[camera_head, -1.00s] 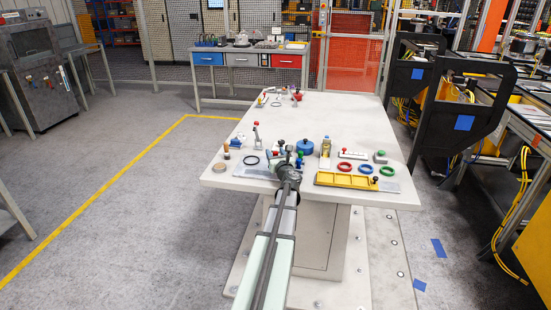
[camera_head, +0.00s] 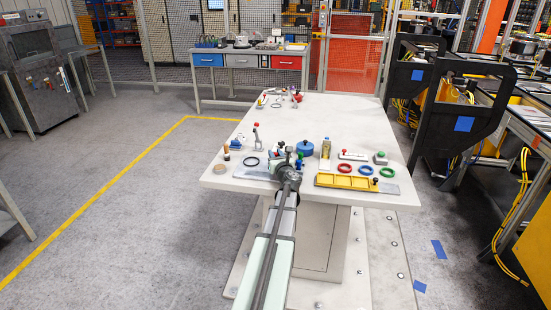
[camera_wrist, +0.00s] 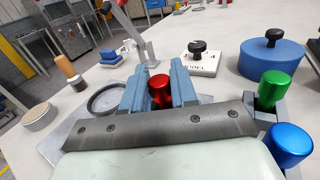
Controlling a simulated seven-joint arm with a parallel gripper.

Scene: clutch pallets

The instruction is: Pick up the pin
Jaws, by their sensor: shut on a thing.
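The red pin (camera_wrist: 159,92) shows in the wrist view as a shiny red rounded head between my two blue-grey fingers. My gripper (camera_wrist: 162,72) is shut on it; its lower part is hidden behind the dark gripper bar. A green-topped pin (camera_wrist: 275,88) and a blue-topped pin (camera_wrist: 289,143) stand to the right of my gripper, apart from the fingers. In the head view my gripper (camera_head: 282,160) is low over the near edge of the white table, and the red pin cannot be made out there.
A black ring (camera_wrist: 108,98) lies left of the fingers on a grey plate. A white block with a black knob (camera_wrist: 202,62) and a blue round pot (camera_wrist: 270,60) stand beyond. A yellow tray (camera_head: 346,181) lies to the right on the white table (camera_head: 345,115); its middle is clear.

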